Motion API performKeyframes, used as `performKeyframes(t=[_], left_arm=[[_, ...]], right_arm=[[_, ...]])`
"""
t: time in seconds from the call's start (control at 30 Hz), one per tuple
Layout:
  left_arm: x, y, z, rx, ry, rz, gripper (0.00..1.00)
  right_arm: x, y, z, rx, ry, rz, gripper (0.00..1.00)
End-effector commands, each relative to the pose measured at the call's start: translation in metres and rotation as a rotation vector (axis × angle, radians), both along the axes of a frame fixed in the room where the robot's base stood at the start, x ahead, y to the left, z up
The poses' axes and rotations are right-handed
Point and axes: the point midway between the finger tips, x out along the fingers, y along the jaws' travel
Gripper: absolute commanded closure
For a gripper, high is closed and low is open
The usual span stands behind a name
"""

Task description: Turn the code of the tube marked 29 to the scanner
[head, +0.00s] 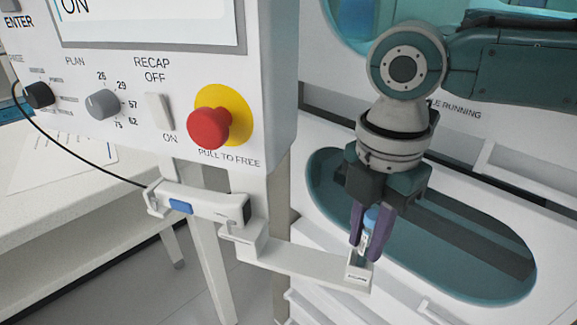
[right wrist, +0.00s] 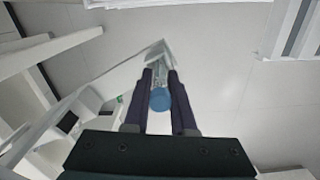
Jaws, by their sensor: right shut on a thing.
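A tube with a blue cap (head: 371,217) stands at the end of a white bracket arm (head: 310,262), in or just above a small block (head: 358,277). My right gripper (head: 366,240) points down and is shut on this tube, with a purple finger on each side. The blue cap also shows between the fingers in the right wrist view (right wrist: 160,99). A pale label shows on the tube, but its number and code are too small to read. A white handheld scanner (head: 200,203) with a blue button sits in a holder to the left. My left gripper is not in view.
A control panel (head: 270,80) with knobs, a white switch (head: 158,111) and a red stop button (head: 209,129) stands at the upper left. A white machine with an oval teal opening (head: 470,250) lies behind my right gripper. A white table (head: 60,190) is at the left.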

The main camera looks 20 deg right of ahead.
Motion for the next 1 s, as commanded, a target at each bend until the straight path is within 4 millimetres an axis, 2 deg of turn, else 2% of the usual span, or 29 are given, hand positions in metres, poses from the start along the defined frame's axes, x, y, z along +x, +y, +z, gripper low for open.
performKeyframes(t=[0.23, 0.53, 1.0], left_arm=[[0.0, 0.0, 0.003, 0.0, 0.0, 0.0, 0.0], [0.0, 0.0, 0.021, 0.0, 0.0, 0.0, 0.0], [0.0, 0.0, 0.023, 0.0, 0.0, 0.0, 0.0]], right_arm=[[0.0, 0.0, 0.001, 0.001, 0.001, -0.02, 1.0], [0.0, 0.0, 0.002, 0.0, 0.002, -0.198, 1.0], [0.0, 0.001, 0.0, 0.001, 0.0, -0.247, 1.0]])
